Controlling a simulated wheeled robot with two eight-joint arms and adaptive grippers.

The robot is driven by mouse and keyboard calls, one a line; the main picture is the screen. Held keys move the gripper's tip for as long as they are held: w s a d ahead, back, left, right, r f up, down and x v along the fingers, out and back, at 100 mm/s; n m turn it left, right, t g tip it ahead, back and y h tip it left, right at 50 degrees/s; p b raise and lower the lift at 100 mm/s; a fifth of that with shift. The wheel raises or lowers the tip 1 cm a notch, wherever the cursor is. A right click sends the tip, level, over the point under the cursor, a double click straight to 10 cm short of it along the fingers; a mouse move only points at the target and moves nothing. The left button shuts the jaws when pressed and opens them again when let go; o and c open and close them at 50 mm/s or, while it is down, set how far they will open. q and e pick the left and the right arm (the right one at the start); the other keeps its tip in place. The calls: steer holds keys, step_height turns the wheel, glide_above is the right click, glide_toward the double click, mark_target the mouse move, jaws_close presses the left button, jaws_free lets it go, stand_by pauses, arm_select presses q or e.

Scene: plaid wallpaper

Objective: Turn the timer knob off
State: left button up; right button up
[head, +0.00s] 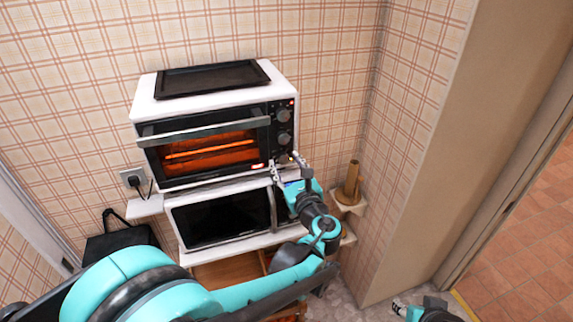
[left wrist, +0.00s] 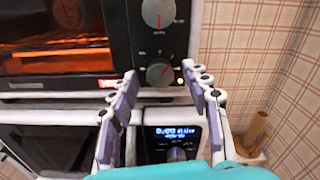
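The toaster oven (head: 215,122) glows orange inside, and its knobs run down the right side of its front. In the left wrist view the lowest knob (left wrist: 159,74) has its pointer toward the upper right, with a small orange light (left wrist: 180,81) beside it. Another knob (left wrist: 157,12) is above it, pointer down. I cannot read which is the timer. My left gripper (left wrist: 160,82) is open, its fingers either side of the lowest knob in the picture; I see no contact. It also shows in the head view (head: 285,165). My right gripper (head: 403,308) is partly visible at the bottom; its opening is unclear.
A microwave (head: 222,218) with a lit display (left wrist: 176,132) stands on the shelf below the oven. A black tray (head: 212,78) lies on the oven. A wooden object (head: 351,180) stands on a corner shelf at right. A wall corner and doorway lie farther right.

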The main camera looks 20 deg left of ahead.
arm_select(q)
jaws_close()
steer(key=shift+n, duration=0.3)
steer(key=n+b, duration=0.1)
steer(key=n, duration=0.2)
steer(key=shift+n, duration=0.3)
steer(key=n, duration=0.4)
steer(key=shift+n+b, duration=0.3)
steer(key=shift+b, duration=0.05)
steer(key=shift+o, duration=0.7)
jaws_free()
